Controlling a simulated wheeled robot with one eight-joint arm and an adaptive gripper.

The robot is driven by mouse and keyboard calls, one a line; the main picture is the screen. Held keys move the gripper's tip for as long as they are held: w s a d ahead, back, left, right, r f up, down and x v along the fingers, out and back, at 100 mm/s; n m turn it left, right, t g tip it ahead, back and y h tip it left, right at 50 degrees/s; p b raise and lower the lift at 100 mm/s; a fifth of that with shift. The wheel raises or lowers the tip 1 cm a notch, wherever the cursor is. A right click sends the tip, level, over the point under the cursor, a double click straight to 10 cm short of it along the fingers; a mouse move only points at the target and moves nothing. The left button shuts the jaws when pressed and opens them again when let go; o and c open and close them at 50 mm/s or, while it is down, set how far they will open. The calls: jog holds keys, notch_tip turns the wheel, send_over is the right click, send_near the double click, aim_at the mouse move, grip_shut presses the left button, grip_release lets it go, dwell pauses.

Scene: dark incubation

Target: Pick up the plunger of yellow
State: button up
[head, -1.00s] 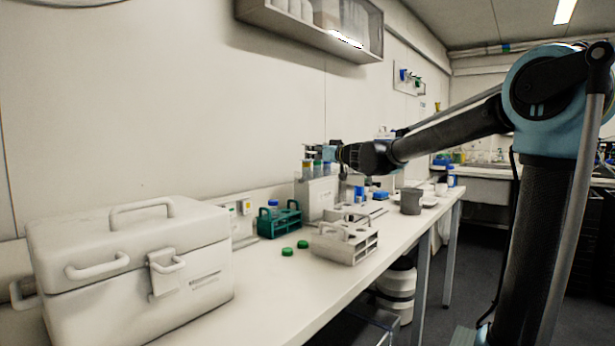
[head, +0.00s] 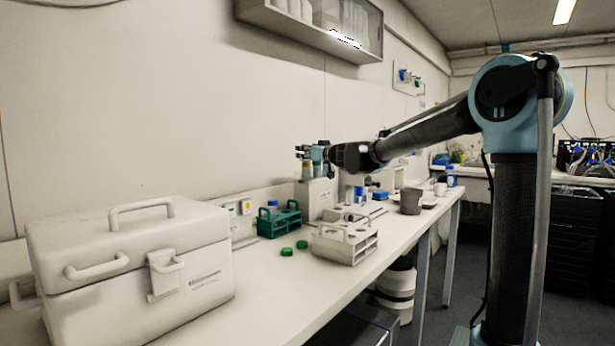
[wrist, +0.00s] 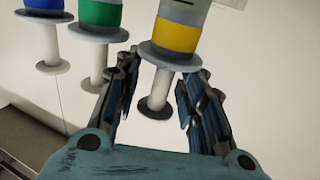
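The yellow plunger (wrist: 155,95) hangs from a syringe with a yellow band (wrist: 178,35) in the wrist view. It has a pale stem and a round end disc. My gripper (wrist: 157,78) is open, with one finger on each side of the stem. Gaps show on both sides, so nothing is gripped. A green-banded syringe (wrist: 100,15) and a blue-banded syringe (wrist: 45,15) are on the left. In the head view my gripper (head: 320,153) is small beside the upright syringes above a white stand (head: 315,198), partly hiding them.
A large white case (head: 130,265) fills the near left of the bench. A teal rack (head: 280,220), green caps (head: 287,252), a white rack (head: 345,243) and a grey cup (head: 411,201) stand on it. A wall cabinet (head: 310,25) hangs above. The front bench strip is clear.

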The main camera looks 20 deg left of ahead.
grip_shut()
